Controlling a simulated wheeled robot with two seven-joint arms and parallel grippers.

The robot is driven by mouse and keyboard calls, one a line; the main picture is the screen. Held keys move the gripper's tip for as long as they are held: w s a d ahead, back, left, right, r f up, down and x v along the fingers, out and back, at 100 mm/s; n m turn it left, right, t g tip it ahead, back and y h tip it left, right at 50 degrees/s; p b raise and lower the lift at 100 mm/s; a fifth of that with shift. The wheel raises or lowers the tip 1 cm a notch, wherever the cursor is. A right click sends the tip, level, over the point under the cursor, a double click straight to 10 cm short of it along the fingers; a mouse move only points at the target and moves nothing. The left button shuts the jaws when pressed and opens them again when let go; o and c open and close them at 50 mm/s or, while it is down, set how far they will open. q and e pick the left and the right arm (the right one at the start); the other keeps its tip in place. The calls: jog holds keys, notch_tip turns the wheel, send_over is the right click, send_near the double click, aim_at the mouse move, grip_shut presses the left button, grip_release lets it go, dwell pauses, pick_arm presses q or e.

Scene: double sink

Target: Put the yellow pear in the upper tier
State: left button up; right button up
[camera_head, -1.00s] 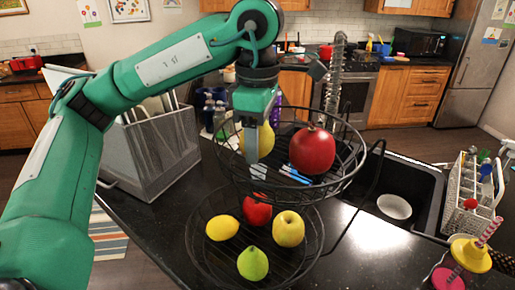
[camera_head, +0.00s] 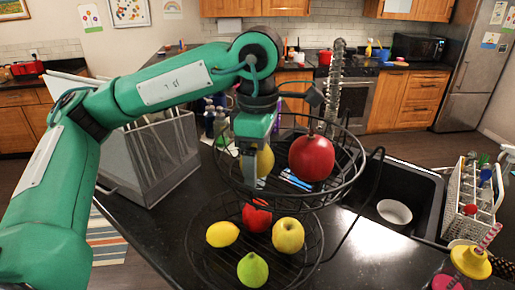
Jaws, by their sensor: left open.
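The two-tier black wire basket stands on the dark counter, with its upper tier (camera_head: 352,185) above its lower tier (camera_head: 318,262). The yellow pear (camera_head: 267,160) is in the left part of the upper tier, partly hidden by my left gripper (camera_head: 252,178). The gripper points down into that tier, open, with a finger in front of the pear's left side. I cannot tell whether it touches the pear. A large red apple (camera_head: 312,158) is to the pear's right. My right gripper is not in view.
The lower tier holds a lemon (camera_head: 222,234), a green fruit (camera_head: 252,270), a yellow apple (camera_head: 288,235) and a red fruit (camera_head: 256,216). A grey mesh rack (camera_head: 150,160) stands left. The sink (camera_head: 415,190) holds a white bowl (camera_head: 394,212). A white caddy (camera_head: 470,205) is right.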

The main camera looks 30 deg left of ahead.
pick_arm(q)
jog(key=shift+r, duration=0.3)
notch_tip(320, 180, up, 4)
jog(key=shift+r+b, duration=0.15)
jog(key=shift+b, duration=0.65)
notch_tip(320, 180, up, 6)
jog(key=shift+f, duration=0.25)
jog(key=shift+r, duration=0.95)
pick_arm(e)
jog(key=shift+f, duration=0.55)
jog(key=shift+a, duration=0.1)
